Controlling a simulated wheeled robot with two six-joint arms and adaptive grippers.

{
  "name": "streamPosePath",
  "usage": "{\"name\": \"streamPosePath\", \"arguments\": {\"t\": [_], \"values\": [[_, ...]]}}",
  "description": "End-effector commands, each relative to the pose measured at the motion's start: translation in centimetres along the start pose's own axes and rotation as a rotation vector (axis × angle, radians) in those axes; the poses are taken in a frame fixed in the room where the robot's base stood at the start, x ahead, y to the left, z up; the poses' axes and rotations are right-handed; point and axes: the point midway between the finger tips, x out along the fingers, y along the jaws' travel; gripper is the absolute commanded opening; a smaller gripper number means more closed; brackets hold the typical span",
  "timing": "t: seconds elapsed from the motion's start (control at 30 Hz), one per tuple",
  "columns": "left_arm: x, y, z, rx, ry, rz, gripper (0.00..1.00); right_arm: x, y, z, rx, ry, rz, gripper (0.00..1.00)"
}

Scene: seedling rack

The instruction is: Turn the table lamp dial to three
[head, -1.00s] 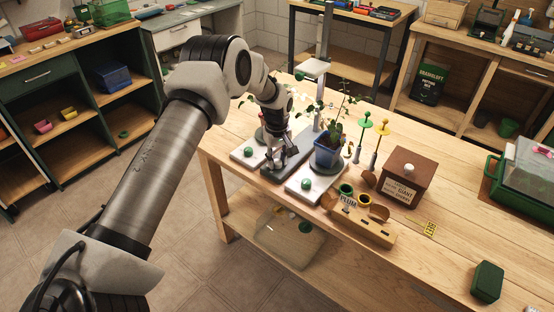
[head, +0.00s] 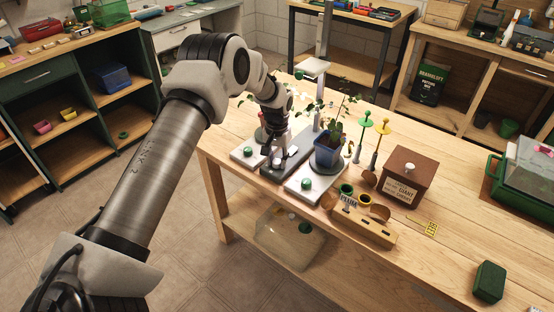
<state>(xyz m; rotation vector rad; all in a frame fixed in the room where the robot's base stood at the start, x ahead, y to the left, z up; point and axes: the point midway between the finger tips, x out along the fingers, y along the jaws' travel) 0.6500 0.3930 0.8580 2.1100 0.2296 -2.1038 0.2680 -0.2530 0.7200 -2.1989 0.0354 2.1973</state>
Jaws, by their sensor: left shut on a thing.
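The table lamp has a flat pale head (head: 313,67) on an upright post, and a dark base (head: 292,166) near the table's left end. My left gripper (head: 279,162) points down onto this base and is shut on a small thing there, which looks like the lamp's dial. The fingers cover the dial, so its setting and marks cannot be read. My right gripper is not in view.
White plates with green knobs flank the lamp base, one at left (head: 248,153) and one at right (head: 312,188). A blue plant pot (head: 327,152) stands close to the right. A wooden plum-labelled holder (head: 361,222) and a brown box (head: 408,176) stand further right.

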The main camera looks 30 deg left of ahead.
Motion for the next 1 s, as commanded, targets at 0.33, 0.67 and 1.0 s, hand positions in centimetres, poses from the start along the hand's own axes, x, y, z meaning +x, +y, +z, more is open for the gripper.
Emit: {"name": "streamPosePath", "arguments": {"t": [0.33,0.67,1.0], "values": [[0.57,0.03,0.53,0.050,-0.017,0.000,0.00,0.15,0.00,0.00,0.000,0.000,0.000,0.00],[0.57,0.02,0.53,0.049,-0.017,0.000,0.50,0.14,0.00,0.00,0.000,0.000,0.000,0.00],[0.09,0.01,0.18,0.049,-0.006,0.000,0.58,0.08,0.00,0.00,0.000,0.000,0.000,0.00]]}}
